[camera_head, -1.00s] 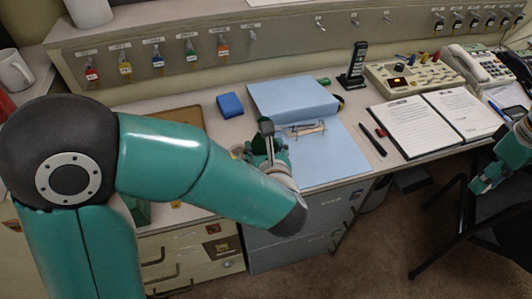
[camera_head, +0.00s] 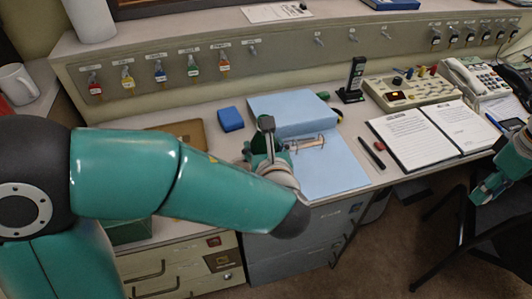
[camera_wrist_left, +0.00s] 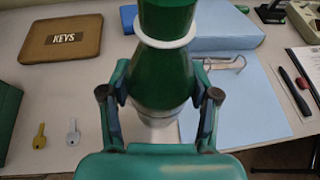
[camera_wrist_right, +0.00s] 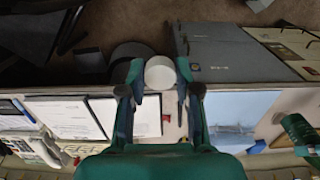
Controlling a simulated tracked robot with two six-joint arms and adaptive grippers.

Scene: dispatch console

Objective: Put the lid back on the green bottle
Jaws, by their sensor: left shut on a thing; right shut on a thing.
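The green bottle (camera_wrist_left: 160,75) has a pale ring around its upper part and stands between the fingers of my left gripper (camera_wrist_left: 159,85), which is shut on it. In the head view my left gripper (camera_head: 266,155) is above the desk's front, by the blue folder; my arm partly hides the bottle there. I cannot tell whether the bottle touches the desk. My right gripper (camera_wrist_right: 160,85) is shut on a round white lid (camera_wrist_right: 160,73). In the head view my right gripper (camera_head: 484,188) is at the far right, beyond the desk's front edge; the lid is not discernible there.
The blue folder (camera_head: 345,170) lies right of the bottle, with a blue block (camera_head: 230,119) behind left. A pen (camera_head: 371,153), an open binder (camera_head: 405,130) and a control box (camera_head: 412,90) occupy the right side. A chair (camera_head: 470,235) stands below my right gripper.

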